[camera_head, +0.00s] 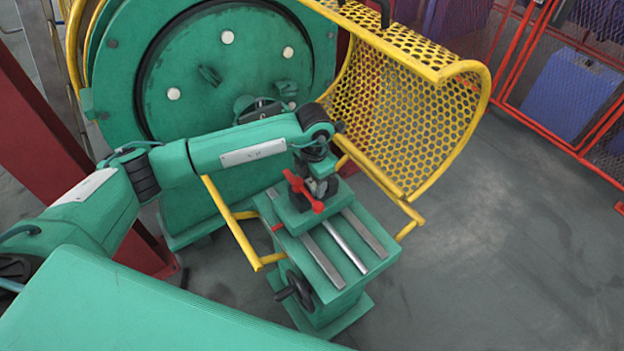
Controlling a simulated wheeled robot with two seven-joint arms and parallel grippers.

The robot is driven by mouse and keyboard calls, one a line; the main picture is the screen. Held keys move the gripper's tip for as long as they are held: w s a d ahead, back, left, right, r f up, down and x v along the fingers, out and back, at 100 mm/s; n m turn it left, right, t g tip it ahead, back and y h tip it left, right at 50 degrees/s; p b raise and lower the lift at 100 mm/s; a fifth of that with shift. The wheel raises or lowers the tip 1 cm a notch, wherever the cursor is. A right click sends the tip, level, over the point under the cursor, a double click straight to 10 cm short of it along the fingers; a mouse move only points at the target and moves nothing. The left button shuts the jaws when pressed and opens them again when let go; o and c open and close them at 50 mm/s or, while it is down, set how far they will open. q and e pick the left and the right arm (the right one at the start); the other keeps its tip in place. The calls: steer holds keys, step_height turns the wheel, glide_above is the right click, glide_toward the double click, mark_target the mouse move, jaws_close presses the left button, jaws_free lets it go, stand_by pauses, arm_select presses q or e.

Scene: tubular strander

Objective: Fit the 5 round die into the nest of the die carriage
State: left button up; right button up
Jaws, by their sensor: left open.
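The die carriage (336,209) is a green block with a red clamp handle (304,191), standing on a green slide bed (318,258) with bright metal rails. My left arm comes in from the left, and its gripper (321,188) points down at the top of the carriage. The gripper is open, small and dark in this view. The arm's wrist and the red handle cover most of the nest. I cannot make out the round die, or whether anything lies between the fingers. My right gripper is not in view.
A large green round machine housing (225,60) stands behind my left arm. A yellow perforated guard (405,110) curves up behind the carriage, with yellow bars (232,225) beside the bed. A handwheel (294,290) is on the bed's front. Open floor (500,240) lies to the right.

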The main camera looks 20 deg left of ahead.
arm_select(q)
steer(key=shift+s+d+f, duration=0.25)
steer(key=shift+s+f, duration=0.2)
steer(key=shift+f, duration=0.2)
steer(key=shift+r, duration=0.15)
steer(key=shift+w+d+r+p, duration=0.15)
steer(key=shift+r+p, duration=0.25)
steer(key=shift+p, duration=0.3)
step_height(320, 180, up, 12)
steer(key=b, duration=0.1)
steer(key=shift+w+r, duration=0.2)
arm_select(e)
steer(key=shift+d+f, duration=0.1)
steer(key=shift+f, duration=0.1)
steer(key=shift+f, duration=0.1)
